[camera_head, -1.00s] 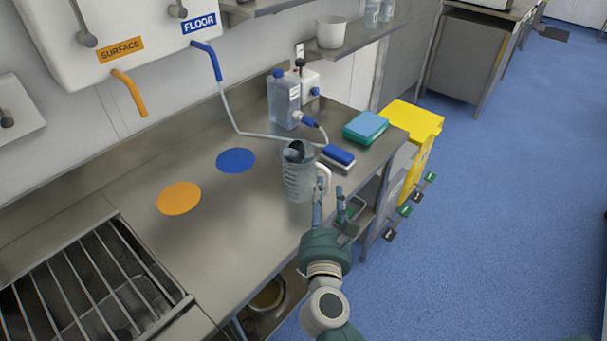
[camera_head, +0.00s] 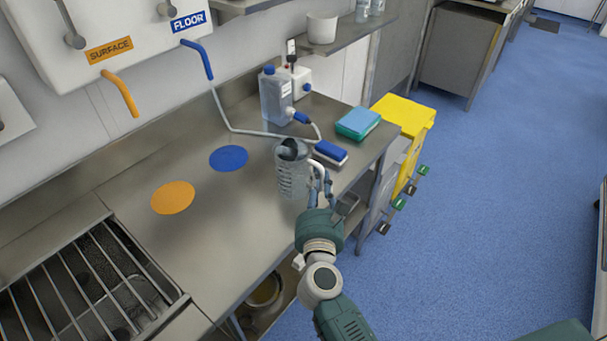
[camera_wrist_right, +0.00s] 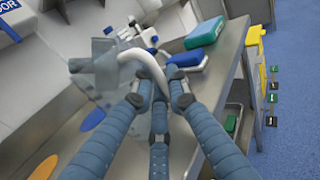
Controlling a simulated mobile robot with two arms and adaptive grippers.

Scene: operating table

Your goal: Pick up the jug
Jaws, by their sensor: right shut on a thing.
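The jug (camera_head: 292,176) is clear with a white handle (camera_head: 317,168) and stands upright on the steel counter in the head view. A dark shape shows at its top. My right gripper (camera_head: 321,189) is at the jug's right side, with its fingers closed around the handle. In the right wrist view, the fingers of my right gripper (camera_wrist_right: 158,98) meet on the white handle (camera_wrist_right: 145,62). The clear jug body (camera_wrist_right: 100,80) is left of them. My left gripper is not in view.
A blue disc (camera_head: 229,158) and an orange disc (camera_head: 172,197) lie left of the jug. A blue brush (camera_head: 331,152), a teal sponge pack (camera_head: 358,123) and a bottle (camera_head: 275,97) stand behind it. A sink grating (camera_head: 85,290) is at the lower left.

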